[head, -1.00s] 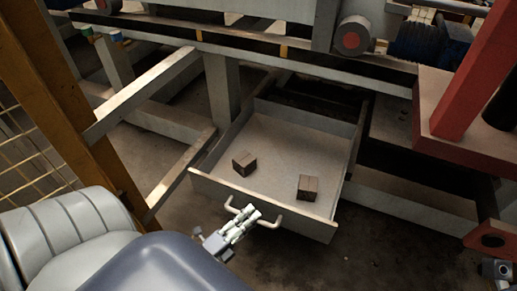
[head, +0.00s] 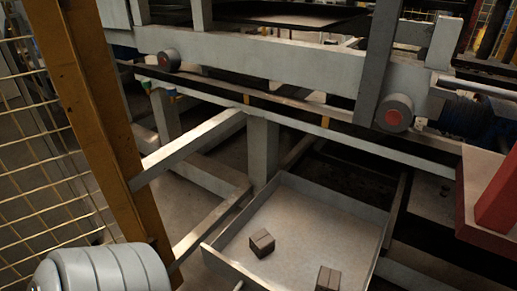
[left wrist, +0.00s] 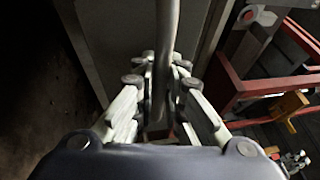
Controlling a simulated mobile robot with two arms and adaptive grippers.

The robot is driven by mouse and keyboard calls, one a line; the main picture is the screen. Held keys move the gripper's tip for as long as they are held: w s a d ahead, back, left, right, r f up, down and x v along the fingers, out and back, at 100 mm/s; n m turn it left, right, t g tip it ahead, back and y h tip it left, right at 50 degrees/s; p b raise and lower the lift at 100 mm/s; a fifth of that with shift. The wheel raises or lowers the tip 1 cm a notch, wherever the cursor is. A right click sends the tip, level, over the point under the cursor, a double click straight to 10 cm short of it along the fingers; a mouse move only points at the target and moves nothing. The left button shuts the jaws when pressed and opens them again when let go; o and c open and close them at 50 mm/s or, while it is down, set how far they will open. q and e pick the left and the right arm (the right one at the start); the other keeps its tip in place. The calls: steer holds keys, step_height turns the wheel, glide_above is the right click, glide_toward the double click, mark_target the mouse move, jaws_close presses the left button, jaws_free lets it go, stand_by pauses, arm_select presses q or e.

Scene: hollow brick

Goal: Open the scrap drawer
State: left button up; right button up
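The scrap drawer (head: 310,222) stands pulled out from under the grey frame in the head view, its inside exposed. Two small brown blocks, one left (head: 262,243) and one right (head: 328,278), lie on its floor. The front and handle are mostly cut off by the lower edge. In the left wrist view, the handle bar (left wrist: 167,35) runs between the fingers of my left gripper (left wrist: 163,82), which looks shut on it. The drawer's grey front (left wrist: 108,40) is beside it. A small jointed thing (left wrist: 295,160) at lower right looks like my right gripper; its fingers are too small to read.
A yellow post (head: 100,120) with wire mesh (head: 45,150) stands on the left. Grey beams (head: 190,150) run beside the drawer. A red structure (head: 490,200) stands on the right. Dark floor shows left in the wrist view.

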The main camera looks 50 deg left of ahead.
arm_select(q)
steer(key=shift+o, duration=0.8)
steer(key=v, duration=0.7)
steer(key=shift+s, duration=0.25)
steer(key=shift+s+a+f, duration=0.1)
steer(key=shift+f, duration=0.05)
